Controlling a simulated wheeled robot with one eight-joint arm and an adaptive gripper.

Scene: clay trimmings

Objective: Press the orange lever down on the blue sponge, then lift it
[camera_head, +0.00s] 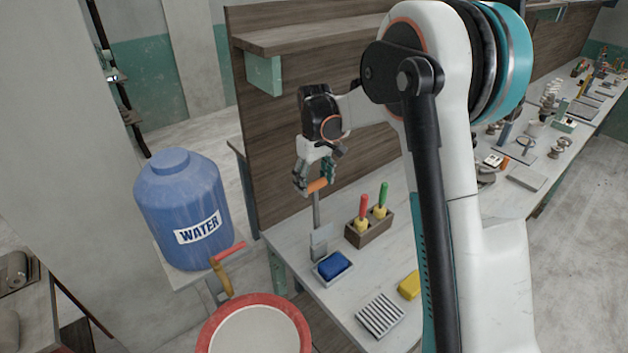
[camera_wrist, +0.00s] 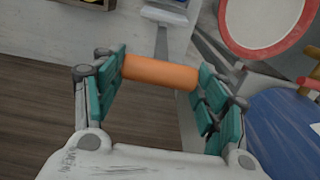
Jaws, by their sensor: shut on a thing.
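The orange lever handle (camera_head: 318,185) is between the fingers of my gripper (camera_head: 314,180). In the wrist view the orange handle (camera_wrist: 160,72) spans both teal fingers of my gripper (camera_wrist: 162,90), which are shut on its ends. A grey shaft (camera_head: 317,212) runs down from the handle to a light grey block (camera_head: 319,244) beside the sponge. The blue sponge (camera_head: 334,265) lies in a shallow grey tray (camera_head: 318,273), below and slightly right of my gripper in the head view.
A wooden holder (camera_head: 369,232) with red- and green-handled tools stands right of the sponge. A yellow sponge (camera_head: 409,286) and a ribbed rack (camera_head: 380,314) lie in front. A blue water barrel (camera_head: 183,210) and a red-rimmed basin (camera_head: 254,328) stand left. A wooden panel (camera_head: 285,130) rises behind.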

